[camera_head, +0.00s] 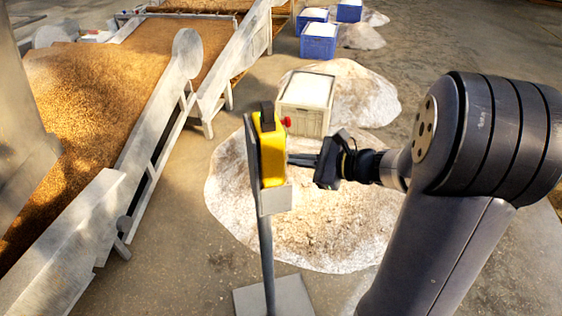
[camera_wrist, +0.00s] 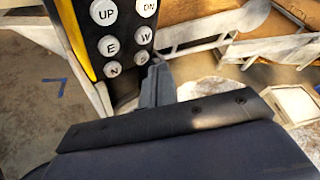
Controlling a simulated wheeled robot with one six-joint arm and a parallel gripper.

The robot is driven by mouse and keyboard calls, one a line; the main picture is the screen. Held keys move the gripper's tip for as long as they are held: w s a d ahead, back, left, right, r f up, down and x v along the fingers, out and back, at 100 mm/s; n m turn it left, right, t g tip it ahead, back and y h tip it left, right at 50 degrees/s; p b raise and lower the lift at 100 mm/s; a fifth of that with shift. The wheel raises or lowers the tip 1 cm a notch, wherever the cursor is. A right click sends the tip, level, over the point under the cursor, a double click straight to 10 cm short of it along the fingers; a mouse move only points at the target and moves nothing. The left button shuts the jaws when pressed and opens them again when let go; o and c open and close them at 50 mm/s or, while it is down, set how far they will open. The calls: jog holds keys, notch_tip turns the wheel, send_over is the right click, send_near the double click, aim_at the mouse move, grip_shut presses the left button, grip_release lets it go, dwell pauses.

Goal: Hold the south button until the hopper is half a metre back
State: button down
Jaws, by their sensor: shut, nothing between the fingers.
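A yellow and black control pendant (camera_head: 272,150) sits upright on a grey post. The wrist view shows its button face (camera_wrist: 122,55), with white round buttons marked UP, DN, E, W and N. A lower right button (camera_wrist: 141,57), beside N, is partly covered by my fingertips, and its letter is not readable. My gripper (camera_head: 291,159) is shut and empty, pointing left at the pendant's face. Its tips also show in the wrist view (camera_wrist: 155,66), at or very near that lower right button; contact cannot be told. I cannot identify the hopper for sure.
A large grey metal shape (camera_head: 22,140) stands at the left edge. Grain-filled troughs (camera_head: 95,85) run along the left. A pale crate (camera_head: 300,121) and white cloths with grain (camera_head: 335,215) lie behind the pendant. Blue crates (camera_head: 319,47) stand farther back.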

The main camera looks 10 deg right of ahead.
jog(key=shift+a, duration=0.2)
jog(key=shift+a, duration=0.25)
